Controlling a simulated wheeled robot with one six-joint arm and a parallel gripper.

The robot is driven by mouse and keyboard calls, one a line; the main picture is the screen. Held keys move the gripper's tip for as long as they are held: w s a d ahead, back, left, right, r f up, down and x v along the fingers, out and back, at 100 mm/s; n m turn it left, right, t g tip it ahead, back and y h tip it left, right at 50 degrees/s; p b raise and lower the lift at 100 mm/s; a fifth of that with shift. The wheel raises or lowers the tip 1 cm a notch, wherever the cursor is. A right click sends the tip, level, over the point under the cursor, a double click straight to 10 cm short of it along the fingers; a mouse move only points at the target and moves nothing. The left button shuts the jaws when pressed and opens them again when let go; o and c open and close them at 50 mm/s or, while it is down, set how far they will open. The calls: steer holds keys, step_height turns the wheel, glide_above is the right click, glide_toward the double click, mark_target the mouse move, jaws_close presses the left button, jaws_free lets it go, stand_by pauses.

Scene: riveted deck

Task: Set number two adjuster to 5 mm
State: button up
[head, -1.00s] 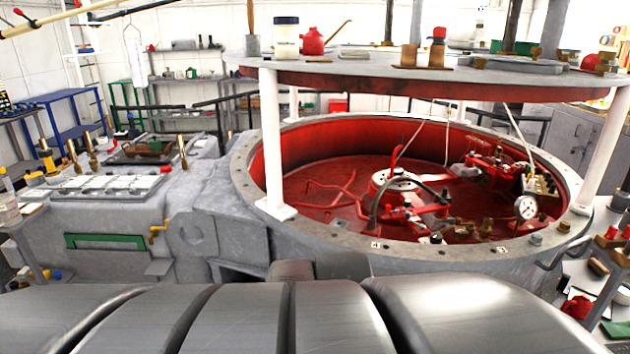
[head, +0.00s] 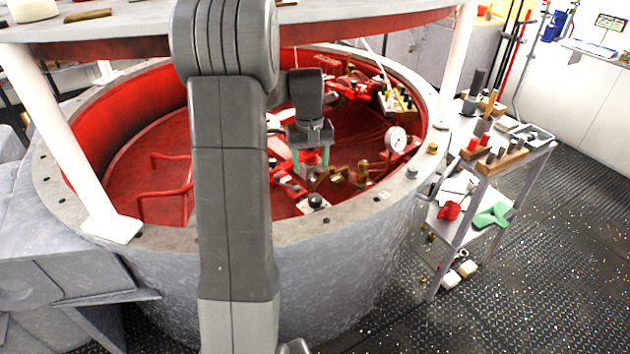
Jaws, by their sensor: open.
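My gripper (head: 311,157) hangs over the inside of the red-lined drum, its two green-tipped fingers apart with nothing seen between them. Below it, near the front rim, is a black round knob (head: 316,201) by a pale plate. Brass fittings (head: 363,172) stand just to its right inside the drum. A small white tag (head: 383,195) lies on the rim; its marking is too small to read. I cannot tell which part is the number two adjuster, nor any setting in mm. My arm hides part of the drum's middle and front rim.
A round white gauge (head: 396,139) stands inside the drum at right. A raised round plate on white posts (head: 65,150) overhangs the drum. A small trolley (head: 515,160) with tools stands at right, with open tread-plate floor (head: 550,270) beyond it.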

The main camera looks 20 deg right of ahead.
mark_target(315, 198)
steer(key=f, duration=0.4)
steer(key=d+f, duration=0.1)
steer(key=f, duration=0.4)
steer(key=f+p, duration=0.1)
steer(key=f, duration=0.4)
steer(key=shift+w+d, duration=0.2)
steer(key=shift+w, duration=0.1)
steer(key=shift+c, duration=0.4)
steer(key=c, duration=0.9)
